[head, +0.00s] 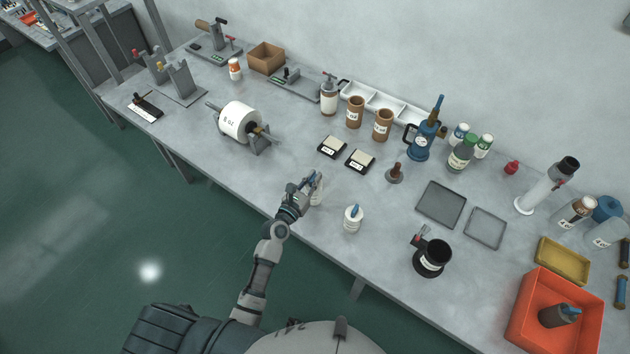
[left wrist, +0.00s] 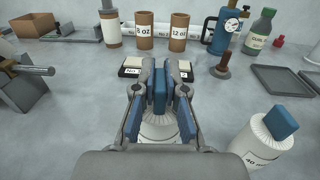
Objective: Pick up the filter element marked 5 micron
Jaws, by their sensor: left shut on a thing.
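My left gripper (head: 312,181) is shut on the blue tab of a white pleated filter element (head: 319,194) near the front edge of the bench. In the left wrist view the blue tab (left wrist: 159,92) stands between the fingers, with the white round body below it. Its marking is hidden. A second white filter element (head: 353,220) with a blue tab stands upright to the right. Its label in the left wrist view (left wrist: 262,142) appears to begin with 40. I cannot tell whether the held element touches the bench. My right gripper is out of view.
Two dark pads (head: 332,147) (head: 360,161) lie behind the gripper. A brown-handled tamper (head: 395,173) and a black cup on a stand (head: 432,257) are to the right. An orange bin (head: 520,330) is at the far right. A white roll (head: 239,121) stands left.

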